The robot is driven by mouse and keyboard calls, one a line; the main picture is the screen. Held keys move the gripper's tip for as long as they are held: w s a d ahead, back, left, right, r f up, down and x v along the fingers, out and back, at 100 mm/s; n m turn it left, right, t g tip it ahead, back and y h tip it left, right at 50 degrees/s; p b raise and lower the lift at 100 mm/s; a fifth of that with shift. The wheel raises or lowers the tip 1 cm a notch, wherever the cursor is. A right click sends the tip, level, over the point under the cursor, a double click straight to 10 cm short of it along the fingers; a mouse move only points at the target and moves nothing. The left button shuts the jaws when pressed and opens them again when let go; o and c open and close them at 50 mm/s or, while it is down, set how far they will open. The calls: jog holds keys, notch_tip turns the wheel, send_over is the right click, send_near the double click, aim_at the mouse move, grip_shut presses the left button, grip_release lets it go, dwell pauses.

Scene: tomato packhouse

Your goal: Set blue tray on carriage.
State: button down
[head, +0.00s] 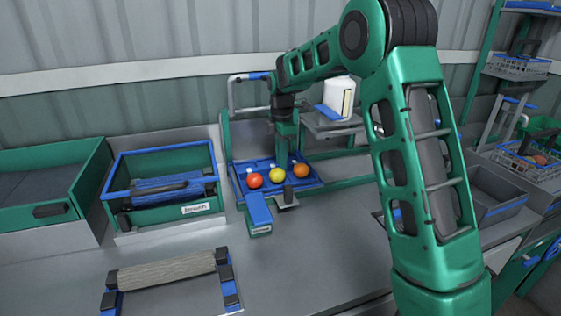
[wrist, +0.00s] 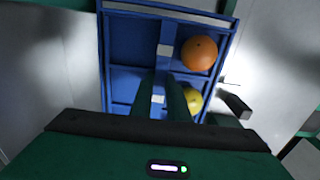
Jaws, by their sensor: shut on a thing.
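The blue tray (head: 241,179) is in the middle of the head view, at the back of the grey bench. It holds a red tomato (head: 255,180), a yellow one (head: 277,176) and an orange one (head: 301,171). My gripper (head: 283,161) points down into the tray and is shut on its middle bar. The wrist view shows the tray (wrist: 128,42) below the fingers (wrist: 167,98), with the orange and yellow tomatoes to their right; the red one is hidden there. The tray is level, over or on a green-framed station. I cannot tell which part is the carriage or whether the tray touches it.
A blue-topped green block (head: 258,210) and a small dark post (head: 288,194) stand just in front of the tray. A blue-rimmed green crate (head: 163,153) is to the left. A roller (head: 165,270) lies at the front left. The front middle of the bench is clear.

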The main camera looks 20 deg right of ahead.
jog(key=shift+f, duration=0.15)
jog(key=c, duration=1.6)
grip_release()
jog(key=c, duration=0.3)
jog(key=shift+c, duration=0.2)
jog(key=shift+r, duration=3.5)
